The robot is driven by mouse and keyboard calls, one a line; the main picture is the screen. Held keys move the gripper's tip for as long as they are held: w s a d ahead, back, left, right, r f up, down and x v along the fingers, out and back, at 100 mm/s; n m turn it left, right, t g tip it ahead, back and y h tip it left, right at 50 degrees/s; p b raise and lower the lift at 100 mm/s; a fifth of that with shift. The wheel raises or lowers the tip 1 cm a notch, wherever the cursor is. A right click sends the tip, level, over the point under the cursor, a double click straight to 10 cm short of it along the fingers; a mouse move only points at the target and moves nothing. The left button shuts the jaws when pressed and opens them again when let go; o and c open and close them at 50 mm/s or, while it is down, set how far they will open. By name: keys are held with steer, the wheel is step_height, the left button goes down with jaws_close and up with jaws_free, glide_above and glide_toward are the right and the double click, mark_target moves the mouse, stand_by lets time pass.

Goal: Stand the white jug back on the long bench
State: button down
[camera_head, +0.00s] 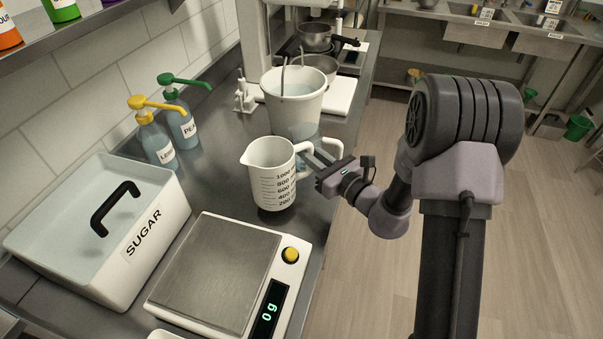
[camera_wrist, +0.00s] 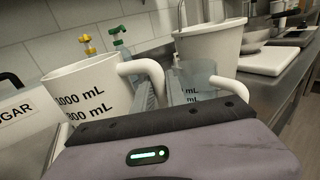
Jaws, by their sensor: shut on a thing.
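The white jug (camera_head: 270,178) with black mL markings is upright over the dark long bench (camera_head: 215,195), between the scale and the bucket. A dark patch shows right under its base; I cannot tell whether the base touches the bench. My gripper (camera_head: 310,158) comes from the right and is shut on the jug's handle. In the wrist view the jug (camera_wrist: 80,92) fills the left side, and its handle (camera_wrist: 148,72) reaches to the gripper fingers (camera_wrist: 172,85). The jug's bottom is hidden there by my wrist.
The scale (camera_head: 215,275), reading 0 g, is in front of the jug. The sugar bin (camera_head: 75,215) is to the left. Two pump bottles (camera_head: 157,142) stand by the wall. The white bucket (camera_head: 295,105) stands close behind the jug, with a translucent vessel (camera_head: 328,148) beside it.

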mark_target(309, 170)
step_height(309, 170, down, 3)
steer(key=shift+f+b, duration=0.2)
steer(key=shift+b, duration=0.4)
steer(key=shift+r, duration=0.2)
steer(key=shift+f, duration=0.1)
steer(key=c, duration=1.8)
jaws_free()
steer(key=shift+f, duration=0.1)
steer(key=o, duration=0.4)
steer(key=shift+o, duration=0.2)
